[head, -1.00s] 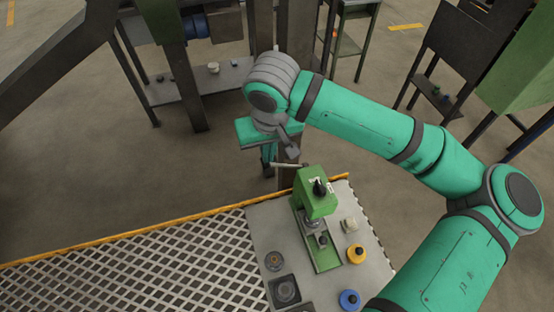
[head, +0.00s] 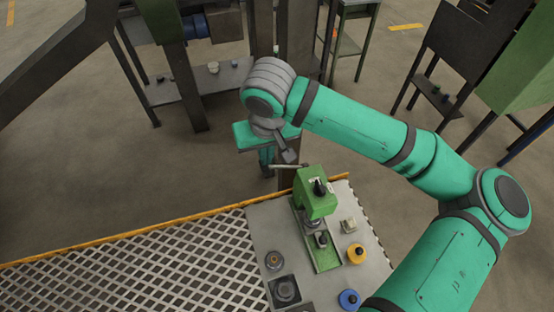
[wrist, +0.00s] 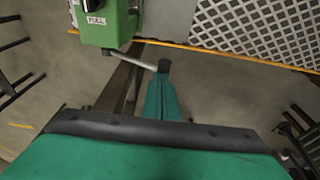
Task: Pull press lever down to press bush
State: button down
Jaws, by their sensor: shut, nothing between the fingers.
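The green press (head: 316,190) stands on the plate at the table's far end; it also shows at the upper left of the wrist view (wrist: 107,22). Its thin grey press lever (head: 288,167) sticks out to the left, roughly level in the head view. In the wrist view the lever (wrist: 132,58) runs from the press to my gripper's tip (wrist: 163,67). My gripper (head: 267,172) is shut, at the lever's outer end, with nothing between the fingers. I cannot tell whether it touches the lever. A grey part (head: 321,239), perhaps the bush, sits under the press head, partly hidden.
Beside the press stand a pale part (head: 348,226), a yellow ring part (head: 356,253) and a blue one (head: 349,299). A white mesh surface (head: 150,270) with a yellow edge lies left. Open floor lies beyond the table.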

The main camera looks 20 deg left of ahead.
aim_at(261, 166)
jog(key=shift+s+a+f, duration=0.2)
jog(key=shift+a+f, duration=0.1)
jog(key=shift+f, duration=0.5)
jog(key=shift+s+a+f, duration=0.15)
jog(key=shift+a+f, duration=0.1)
jog(key=shift+f, duration=0.55)
dwell(1.3)
jog(key=shift+s+a+f, duration=0.1)
jog(key=shift+f, duration=0.85)
jog(key=shift+s+a+f, duration=0.1)
jog(key=shift+f, duration=0.8)
dwell(2.1)
jog(key=shift+r, duration=0.1)
notch_tip(261, 166, up, 10)
jog(key=shift+f, duration=0.25)
dwell(0.8)
